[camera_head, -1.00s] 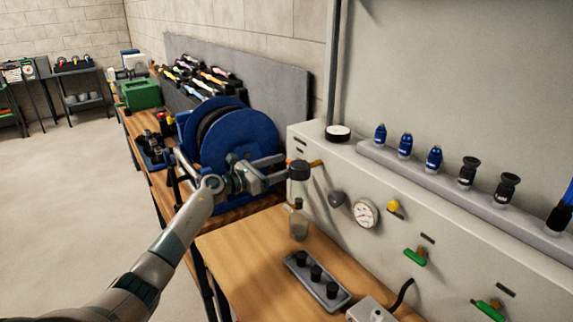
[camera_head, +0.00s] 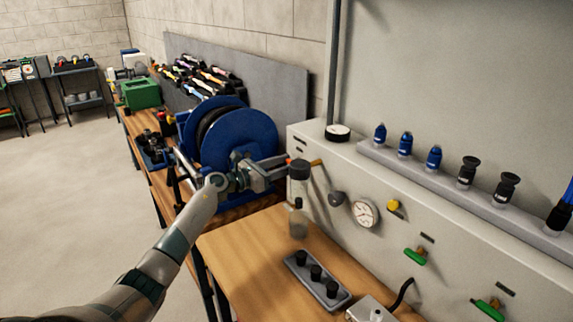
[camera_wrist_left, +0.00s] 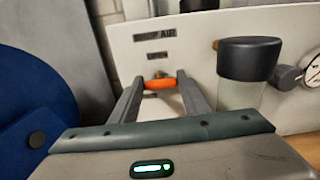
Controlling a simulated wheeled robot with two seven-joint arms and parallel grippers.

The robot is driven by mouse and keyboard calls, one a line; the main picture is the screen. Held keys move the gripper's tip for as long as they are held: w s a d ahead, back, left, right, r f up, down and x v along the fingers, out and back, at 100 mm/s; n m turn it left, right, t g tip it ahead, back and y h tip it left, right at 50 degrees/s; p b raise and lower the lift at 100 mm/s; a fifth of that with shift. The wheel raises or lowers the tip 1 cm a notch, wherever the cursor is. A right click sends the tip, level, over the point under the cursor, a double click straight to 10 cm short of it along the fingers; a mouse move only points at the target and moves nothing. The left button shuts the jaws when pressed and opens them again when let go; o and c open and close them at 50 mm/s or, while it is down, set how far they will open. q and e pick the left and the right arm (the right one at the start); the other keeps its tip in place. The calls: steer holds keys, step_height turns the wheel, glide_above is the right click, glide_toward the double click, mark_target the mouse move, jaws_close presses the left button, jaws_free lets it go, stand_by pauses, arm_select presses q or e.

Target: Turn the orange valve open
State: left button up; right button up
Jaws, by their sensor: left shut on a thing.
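The orange valve handle (camera_wrist_left: 160,84) sits between my left gripper's (camera_wrist_left: 160,80) fingers in the left wrist view, in front of the pale panel. My left gripper (camera_head: 286,161) is shut on it. In the head view only a small orange bit of the valve (camera_head: 289,161) shows at the fingertips. The rest is hidden by the fingers and the black-capped filter bowl (camera_head: 299,171). My right gripper is in neither view.
The filter bowl (camera_wrist_left: 250,62) stands close on the right of the fingers, with a gauge (camera_head: 365,213) beyond. A blue hose reel (camera_head: 240,138) is close behind the wrist. Green-handled valves (camera_head: 415,256) sit lower right. The wooden bench (camera_head: 245,250) has bare space.

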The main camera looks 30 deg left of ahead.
arm_select(q)
steer(key=shift+n, duration=0.3)
steer(key=n+p, duration=0.1)
steer(key=n, duration=0.2)
steer(key=shift+a, duration=0.1)
steer(key=n+p, duration=0.2)
steer(key=n, duration=0.3)
steer(key=shift+a, duration=0.1)
steer(key=n+p, duration=0.2)
steer(key=n, duration=0.3)
steer(key=shift+w, duration=0.1)
steer(key=shift+f+n+p, duration=0.15)
steer(key=shift+n+p, duration=0.3)
steer(key=shift+n, duration=0.65)
steer(key=shift+f+n+p, duration=0.1)
steer(key=shift+n+p, duration=0.35)
steer(key=shift+n, duration=0.65)
steer(key=o, duration=1)
steer(key=shift+o, duration=0.2)
steer(key=shift+a, duration=0.1)
